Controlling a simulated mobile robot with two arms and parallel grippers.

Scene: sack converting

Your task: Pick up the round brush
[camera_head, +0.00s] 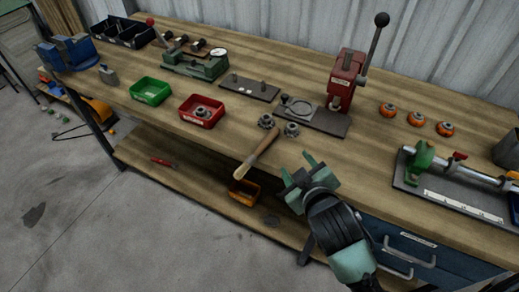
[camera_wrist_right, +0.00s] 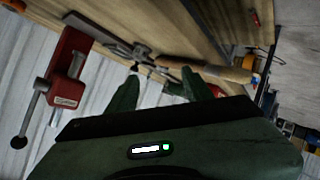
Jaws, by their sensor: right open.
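The brush (camera_head: 258,152), a round wooden handle with a paler end, lies on the bench. Its pale end is at the front edge and its other end points back toward two grey metal parts. It also shows in the right wrist view (camera_wrist_right: 208,69), beyond the fingertips. My right gripper (camera_head: 297,167) is open and empty, to the right of the brush near the bench's front edge, apart from it. Its two green fingers also show in the wrist view (camera_wrist_right: 160,76). My left gripper is not in view.
Two grey metal parts (camera_head: 292,130) stand just behind the brush. A red lever press (camera_head: 345,80) stands further back. A red tray (camera_head: 201,111) and a green tray (camera_head: 150,91) are to the left. Orange-topped parts (camera_head: 416,118) and a green-ended fixture (camera_head: 420,158) are to the right.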

